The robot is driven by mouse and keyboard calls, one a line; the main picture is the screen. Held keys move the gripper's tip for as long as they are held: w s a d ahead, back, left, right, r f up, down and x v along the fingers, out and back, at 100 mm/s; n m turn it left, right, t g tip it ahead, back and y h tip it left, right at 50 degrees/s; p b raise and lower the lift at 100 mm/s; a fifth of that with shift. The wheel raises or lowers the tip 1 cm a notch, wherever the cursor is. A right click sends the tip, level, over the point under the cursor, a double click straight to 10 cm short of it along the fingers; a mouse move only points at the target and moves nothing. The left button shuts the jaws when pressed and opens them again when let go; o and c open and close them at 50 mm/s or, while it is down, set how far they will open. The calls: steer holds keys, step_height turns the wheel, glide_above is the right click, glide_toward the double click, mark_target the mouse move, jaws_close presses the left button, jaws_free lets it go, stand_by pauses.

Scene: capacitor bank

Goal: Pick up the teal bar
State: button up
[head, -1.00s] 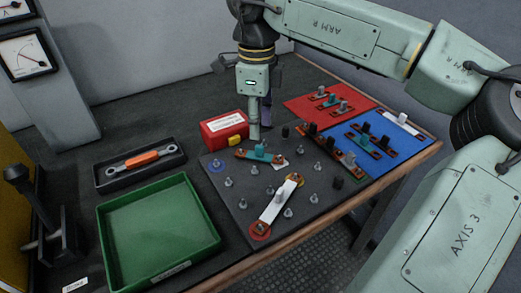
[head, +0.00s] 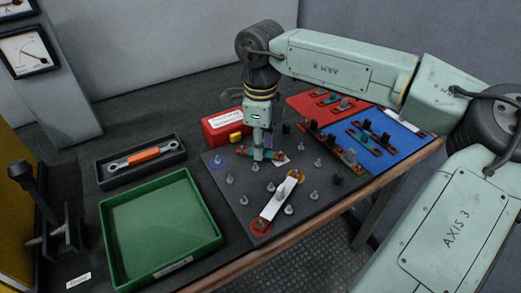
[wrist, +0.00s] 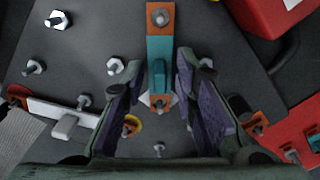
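A copper bar with a teal grip block (wrist: 158,72) lies on the dark studded board (head: 235,205). In the head view this bar (head: 245,153) is partly hidden by my gripper (head: 265,156), which points down over it. In the wrist view my gripper (wrist: 160,85) is open, with its purple-padded fingers on either side of the bar's line. The teal block shows between and just beyond the fingertips, with a visible gap on both sides. Other teal-gripped bars lie on the red mat (head: 297,103) and the blue mat (head: 410,138).
A red box (head: 215,128) stands close behind the board. A white bar (head: 278,200) and several upright studs are on the board. A green tray (head: 155,225) and a black tray with an orange-handled wrench (head: 143,156) are at left. Black-gripped bars stand at right.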

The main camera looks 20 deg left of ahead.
jaws_close()
steer(key=shift+r, duration=0.15)
stand_by(0.4)
step_height(320, 180, up, 10)
steer(key=shift+f, duration=0.1)
